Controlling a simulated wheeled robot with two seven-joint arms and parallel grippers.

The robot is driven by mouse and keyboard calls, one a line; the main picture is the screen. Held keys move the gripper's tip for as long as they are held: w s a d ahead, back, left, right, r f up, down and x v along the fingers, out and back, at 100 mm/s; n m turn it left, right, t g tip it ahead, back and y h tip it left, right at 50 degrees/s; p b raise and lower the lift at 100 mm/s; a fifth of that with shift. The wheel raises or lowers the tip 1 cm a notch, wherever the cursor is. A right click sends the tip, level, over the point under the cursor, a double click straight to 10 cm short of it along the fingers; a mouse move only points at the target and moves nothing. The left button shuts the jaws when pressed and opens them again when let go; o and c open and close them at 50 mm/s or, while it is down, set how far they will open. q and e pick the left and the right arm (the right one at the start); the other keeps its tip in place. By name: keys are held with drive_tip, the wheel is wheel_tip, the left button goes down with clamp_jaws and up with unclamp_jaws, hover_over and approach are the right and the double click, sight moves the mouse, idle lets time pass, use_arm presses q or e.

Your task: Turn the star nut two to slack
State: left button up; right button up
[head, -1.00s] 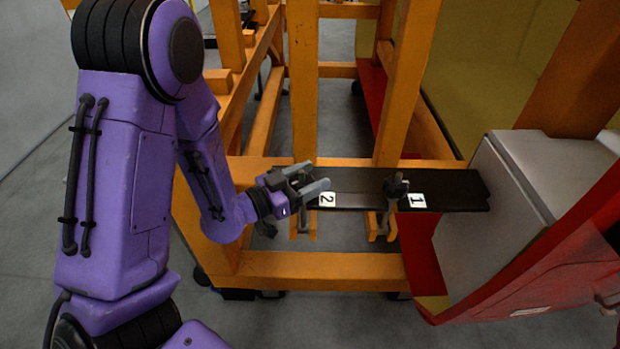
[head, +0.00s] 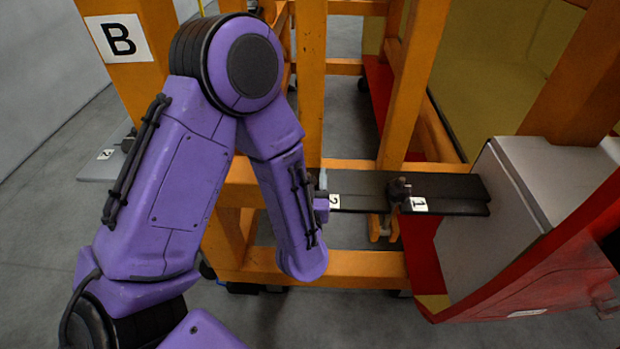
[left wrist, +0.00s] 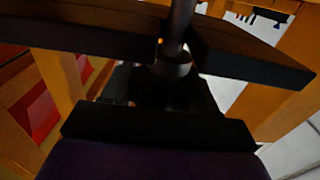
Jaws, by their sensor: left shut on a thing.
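The black plate (head: 450,190) on the orange frame bears a label 2 (head: 334,201) and a label 1 (head: 419,204). My left gripper (head: 322,186) is at the plate's left end beside label 2, mostly hidden by my purple forearm. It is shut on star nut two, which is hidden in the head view. In the left wrist view, a grey rod with a rounded end (left wrist: 172,64) stands at the plate, between the dark gripper parts; the nut's shape is too dark to tell. Star nut one (head: 399,188) stands clear beside label 1. My right gripper is not in view.
Orange beams (head: 330,268) run below and behind the plate. Another plate with a label (head: 106,154) lies at the left, below the post with sign B (head: 118,40).

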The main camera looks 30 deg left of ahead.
use_arm(q)
drive_tip(key=n+g+y, duration=0.2)
drive_tip(key=n+g+y+p, duration=0.1)
drive_tip(key=n+g+y, duration=0.1)
drive_tip(key=g, duration=0.1)
drive_tip(key=n+g+y, duration=0.2)
drive_tip(key=y, duration=0.1)
drive_tip(key=shift+s+a+r+n+g+p, duration=0.15)
drive_tip(key=shift+s+a+n+g+p, duration=0.1)
drive_tip(key=shift+a+n+g+p, duration=0.05)
drive_tip(key=n+g, duration=0.1)
drive_tip(key=g, duration=0.1)
drive_tip(key=n+g+y, duration=0.1)
drive_tip(key=n+g, duration=0.1)
drive_tip(key=g, duration=0.1)
drive_tip(key=n+g, duration=0.2)
drive_tip(key=shift+s+a+g+y+p, duration=0.15)
drive_tip(key=shift+s+g+y+p, duration=0.2)
drive_tip(key=shift+s+g+y, duration=0.05)
drive_tip(key=shift+n, duration=0.3)
drive_tip(key=o, duration=1)
drive_tip(key=shift+s, duration=0.1)
